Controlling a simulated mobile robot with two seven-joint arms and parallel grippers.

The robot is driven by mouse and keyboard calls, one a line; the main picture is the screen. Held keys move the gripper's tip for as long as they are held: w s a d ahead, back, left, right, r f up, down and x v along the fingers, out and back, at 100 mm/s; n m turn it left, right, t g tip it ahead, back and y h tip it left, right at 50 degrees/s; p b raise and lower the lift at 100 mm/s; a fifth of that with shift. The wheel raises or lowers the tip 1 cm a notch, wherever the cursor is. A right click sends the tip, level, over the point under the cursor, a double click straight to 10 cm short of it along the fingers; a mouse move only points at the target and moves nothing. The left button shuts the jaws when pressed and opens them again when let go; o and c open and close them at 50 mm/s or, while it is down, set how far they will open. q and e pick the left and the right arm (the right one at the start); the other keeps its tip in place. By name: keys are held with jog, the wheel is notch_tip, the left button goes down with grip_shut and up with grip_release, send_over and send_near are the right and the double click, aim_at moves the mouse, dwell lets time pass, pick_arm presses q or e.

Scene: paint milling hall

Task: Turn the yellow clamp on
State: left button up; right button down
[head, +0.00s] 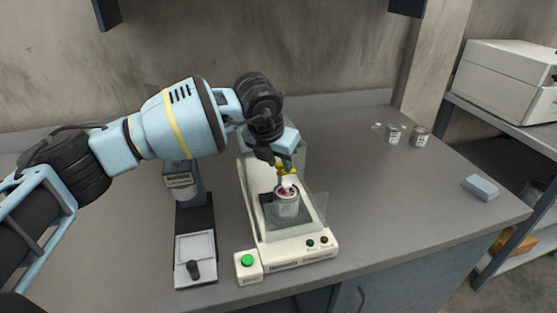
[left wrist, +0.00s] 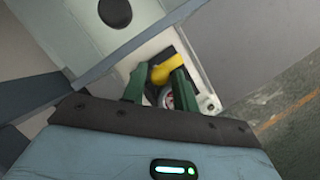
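The yellow clamp (head: 286,171) sits over a small metal can (head: 287,205) on the cream machine's dark plate. In the left wrist view the yellow clamp (left wrist: 168,68) shows at the green fingertips, nearer the right finger. My left gripper (head: 285,161) reaches down from above, right at the clamp. Its green fingers (left wrist: 158,80) stand apart, with a gap between them. I cannot tell whether they touch the clamp. The can holds something reddish and is partly hidden in the wrist view. My right gripper is not in view.
The cream machine (head: 250,205) has a clear guard around the can and a green button (head: 247,260) on a box in front. A dark stand device (head: 195,245) is close on the left. Two cans (head: 406,136) and a blue-grey block (head: 481,187) lie right; the bench between is clear.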

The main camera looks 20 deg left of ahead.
pick_arm(q)
grip_shut()
